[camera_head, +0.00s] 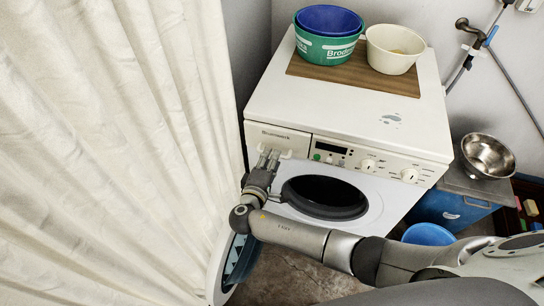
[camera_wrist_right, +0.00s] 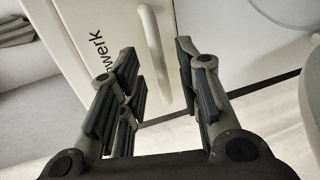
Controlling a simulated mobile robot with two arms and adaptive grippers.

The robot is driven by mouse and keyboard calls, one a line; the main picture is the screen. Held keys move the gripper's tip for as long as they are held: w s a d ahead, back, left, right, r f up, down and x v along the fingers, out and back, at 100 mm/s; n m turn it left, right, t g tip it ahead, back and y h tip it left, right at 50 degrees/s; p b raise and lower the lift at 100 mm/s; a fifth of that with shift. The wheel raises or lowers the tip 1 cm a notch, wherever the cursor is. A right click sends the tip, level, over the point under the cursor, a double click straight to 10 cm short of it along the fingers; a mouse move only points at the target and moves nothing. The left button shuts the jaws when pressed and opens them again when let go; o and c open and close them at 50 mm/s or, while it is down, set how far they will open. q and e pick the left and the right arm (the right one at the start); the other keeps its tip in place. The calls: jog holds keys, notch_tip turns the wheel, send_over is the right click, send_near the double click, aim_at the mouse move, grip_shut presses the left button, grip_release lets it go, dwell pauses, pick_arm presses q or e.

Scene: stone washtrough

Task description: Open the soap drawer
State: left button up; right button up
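The soap drawer (camera_head: 278,138) is at the top left of the washing machine's front and looks flush with the panel. In the right wrist view its pale front (camera_wrist_right: 95,30) carries dark lettering. Its light vertical handle (camera_wrist_right: 156,45) runs down toward the space between my right gripper's fingers. My right gripper (camera_head: 268,154) is just in front of the drawer. Its dark finger pads (camera_wrist_right: 160,82) are apart, with a clear gap and nothing clamped. Whether the pads reach around the handle's end is hard to tell. My left gripper is out of view.
The washing machine (camera_head: 344,117) has its round door (camera_head: 238,262) swung open at lower left, below my right forearm. A cream curtain (camera_head: 110,150) hangs close on the left. Basins (camera_head: 327,50) stand on top; a metal bowl (camera_head: 487,156) is at right.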

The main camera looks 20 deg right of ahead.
jog(key=shift+x, duration=0.8)
grip_shut()
